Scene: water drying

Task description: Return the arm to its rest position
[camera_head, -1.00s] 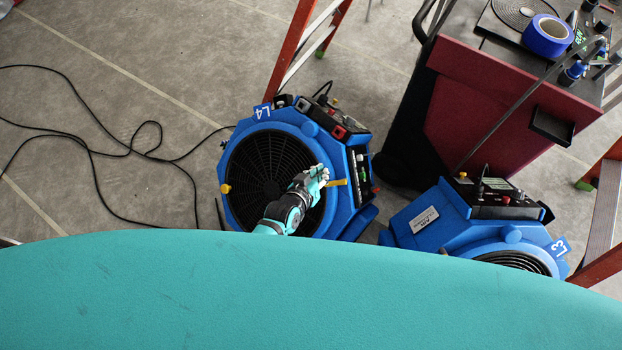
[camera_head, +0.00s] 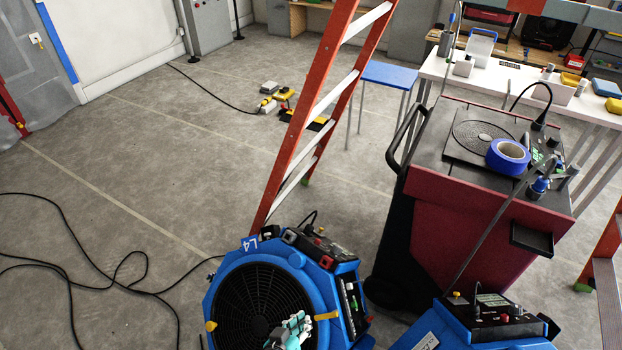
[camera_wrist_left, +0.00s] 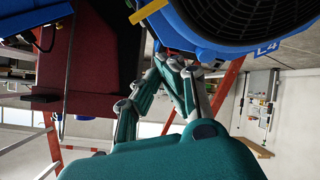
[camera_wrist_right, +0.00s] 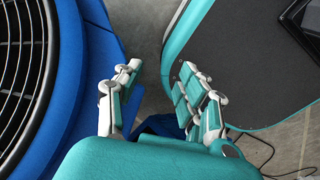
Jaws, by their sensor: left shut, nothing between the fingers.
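My left gripper (camera_head: 298,322) shows at the bottom edge of the head view, in front of the blue fan marked L4 (camera_head: 222,290). In the left wrist view the left gripper (camera_wrist_left: 168,62) has its fingertips together with nothing between them, below the blue fan's rim. My right gripper is outside the head view. In the right wrist view the right gripper (camera_wrist_right: 160,70) has its fingers apart and empty, between a blue fan housing (camera_wrist_right: 95,60) and a teal body part of mine.
A red cart (camera_head: 463,234) with a blue tape roll (camera_head: 508,157) on top stands to the right. A second blue fan (camera_head: 455,330) is at the lower right. A red ladder (camera_head: 312,115) rises behind the L4 fan. Black cable (camera_head: 70,265) lies on the left floor, otherwise largely open.

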